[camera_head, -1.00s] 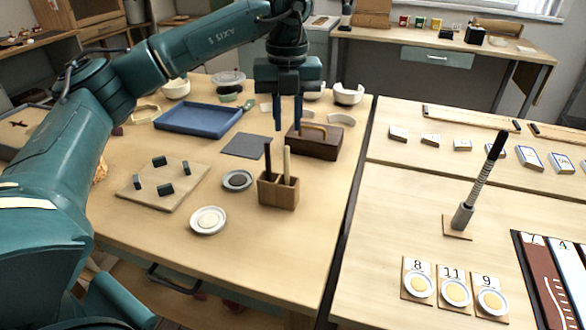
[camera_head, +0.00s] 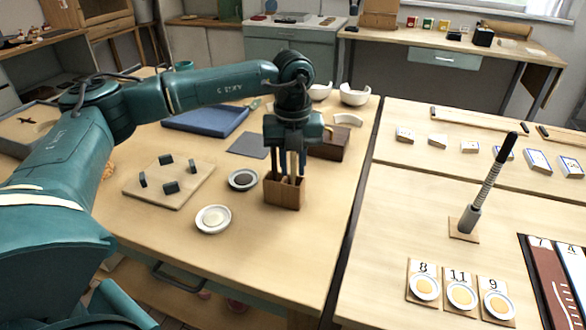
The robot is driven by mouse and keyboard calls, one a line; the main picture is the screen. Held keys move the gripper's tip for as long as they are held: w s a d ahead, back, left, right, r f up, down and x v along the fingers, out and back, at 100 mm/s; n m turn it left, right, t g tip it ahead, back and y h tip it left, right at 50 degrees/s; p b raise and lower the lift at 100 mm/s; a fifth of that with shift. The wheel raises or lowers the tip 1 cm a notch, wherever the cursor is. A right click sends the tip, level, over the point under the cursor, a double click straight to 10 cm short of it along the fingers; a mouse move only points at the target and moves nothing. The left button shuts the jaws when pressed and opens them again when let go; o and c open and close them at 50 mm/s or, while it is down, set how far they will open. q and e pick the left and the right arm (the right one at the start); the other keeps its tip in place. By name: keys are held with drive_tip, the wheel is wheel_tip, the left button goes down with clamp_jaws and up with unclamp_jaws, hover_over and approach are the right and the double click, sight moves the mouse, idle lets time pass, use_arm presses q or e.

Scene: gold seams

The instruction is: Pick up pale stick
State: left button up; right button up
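The wooden holder (camera_head: 284,194) stands upright on the left table. The pale stick (camera_head: 292,163) stands in it, mostly covered by my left gripper. The dark stick beside it is hard to tell apart from the gripper's fingers. My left gripper (camera_head: 292,170) points straight down over the holder, one finger on each side of the pale stick. A gap shows between its fingers, so it looks open; whether either finger touches the stick is not clear. My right gripper is not in view.
A dark brown box (camera_head: 328,144) stands just behind the holder. A dark small dish (camera_head: 242,180) and a white dish (camera_head: 213,219) lie to its left. A board with dark pegs (camera_head: 168,187) and a blue tray (camera_head: 206,121) are farther left. Table front is clear.

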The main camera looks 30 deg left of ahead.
use_arm(q)
drive_tip(key=shift+c, duration=0.2)
clamp_jaws()
